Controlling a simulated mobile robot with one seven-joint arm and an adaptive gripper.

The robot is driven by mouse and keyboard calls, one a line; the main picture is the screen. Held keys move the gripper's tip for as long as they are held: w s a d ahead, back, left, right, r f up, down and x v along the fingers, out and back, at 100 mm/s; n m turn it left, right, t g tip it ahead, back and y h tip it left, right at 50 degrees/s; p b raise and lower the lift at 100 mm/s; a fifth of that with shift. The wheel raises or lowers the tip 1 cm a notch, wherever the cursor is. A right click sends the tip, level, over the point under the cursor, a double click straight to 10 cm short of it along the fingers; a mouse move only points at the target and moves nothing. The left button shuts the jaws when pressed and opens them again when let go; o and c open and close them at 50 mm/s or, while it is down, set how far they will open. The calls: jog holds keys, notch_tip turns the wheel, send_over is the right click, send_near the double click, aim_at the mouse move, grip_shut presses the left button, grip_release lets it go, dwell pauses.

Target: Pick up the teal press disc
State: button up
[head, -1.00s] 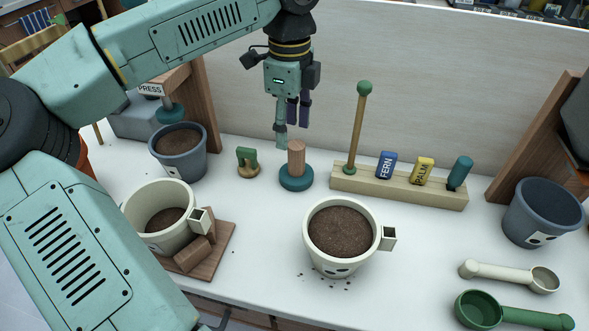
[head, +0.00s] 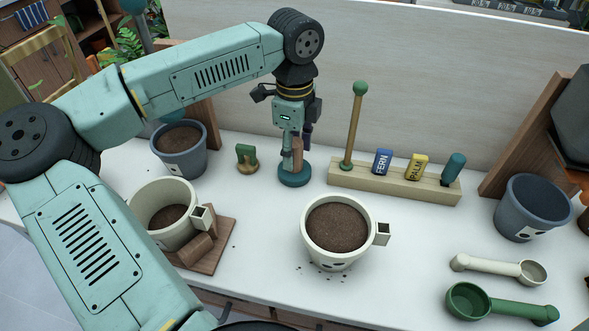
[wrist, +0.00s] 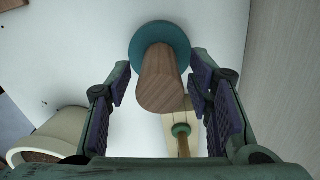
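The teal press disc (head: 294,174) lies flat on the white table, left of the wooden rack. Its upright wooden handle (head: 297,152) rises from its middle. In the wrist view the disc (wrist: 178,36) and its handle (wrist: 161,82) show from above. My gripper (head: 293,160) is lowered over the disc, pointing down. In the wrist view my gripper (wrist: 160,82) is open, with one finger on each side of the handle. Gaps show between the finger pads and the handle, so nothing is held.
A wooden rack (head: 340,180) with a green-knobbed rod (head: 354,125) and FERN and PALM tags stands close on the right. A small green-handled stamp (head: 246,158) stands left. A soil-filled cream pot (head: 338,228) stands in front. The panel (head: 440,90) closes the back.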

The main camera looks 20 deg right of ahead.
grip_shut()
dwell(0.4)
jog(key=shift+r, duration=0.15)
